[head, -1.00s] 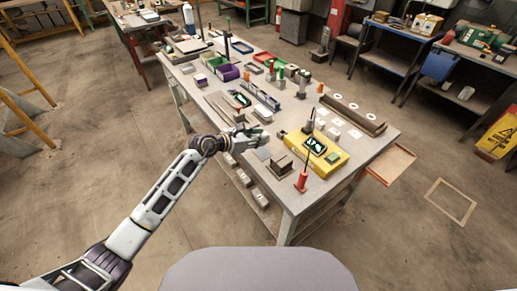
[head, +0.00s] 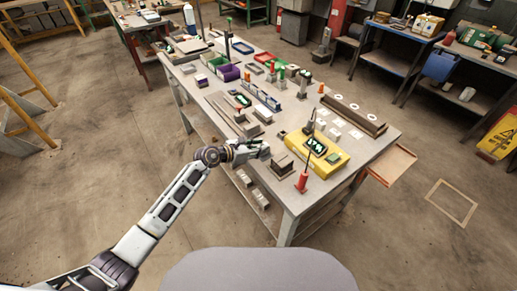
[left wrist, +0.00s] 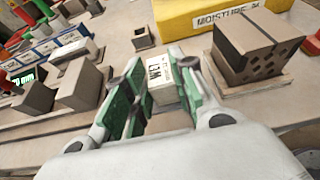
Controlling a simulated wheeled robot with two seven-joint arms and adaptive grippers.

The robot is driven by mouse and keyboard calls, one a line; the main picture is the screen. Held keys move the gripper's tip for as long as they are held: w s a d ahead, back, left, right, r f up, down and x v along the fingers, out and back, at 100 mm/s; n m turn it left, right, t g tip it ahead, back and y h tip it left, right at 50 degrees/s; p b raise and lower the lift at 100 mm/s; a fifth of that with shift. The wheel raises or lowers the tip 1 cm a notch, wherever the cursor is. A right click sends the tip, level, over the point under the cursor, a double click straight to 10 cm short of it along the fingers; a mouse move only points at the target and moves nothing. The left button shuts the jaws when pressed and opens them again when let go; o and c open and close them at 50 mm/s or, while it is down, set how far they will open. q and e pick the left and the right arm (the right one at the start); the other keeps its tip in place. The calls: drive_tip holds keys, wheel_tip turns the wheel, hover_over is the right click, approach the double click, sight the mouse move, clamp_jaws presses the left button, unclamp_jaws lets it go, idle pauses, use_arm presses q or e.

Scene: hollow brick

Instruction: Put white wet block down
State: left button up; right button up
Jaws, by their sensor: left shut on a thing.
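The white block (left wrist: 161,82), with a label that reads as "WET", stands between the green finger pads of my left gripper (left wrist: 152,95) in the left wrist view. The gripper is shut on it. In the head view the left gripper (head: 264,150) is over the near edge of the workbench, left of a brown hollow brick (head: 283,165). There the block is too small to make out. The block's lower part is hidden, so I cannot tell whether it touches the surface below. My right gripper is out of view.
The brick (left wrist: 253,50) sits on a thin plate to the right. A yellow moisture meter case (left wrist: 205,16) is behind it. Grey blocks (left wrist: 82,82) stand to the left. A red-based rod (head: 301,181) stands near the bench's front corner (head: 289,208).

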use_arm(q)
drive_tip(key=shift+f, duration=0.3)
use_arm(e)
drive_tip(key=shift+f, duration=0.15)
use_arm(q)
drive_tip(key=o, duration=0.9)
drive_tip(key=shift+c, duration=0.2)
drive_tip(key=shift+o, duration=0.3)
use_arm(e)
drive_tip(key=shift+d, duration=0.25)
use_arm(q)
drive_tip(key=shift+r, duration=0.2)
drive_tip(key=v, duration=1.2)
drive_tip(key=shift+b, duration=0.35)
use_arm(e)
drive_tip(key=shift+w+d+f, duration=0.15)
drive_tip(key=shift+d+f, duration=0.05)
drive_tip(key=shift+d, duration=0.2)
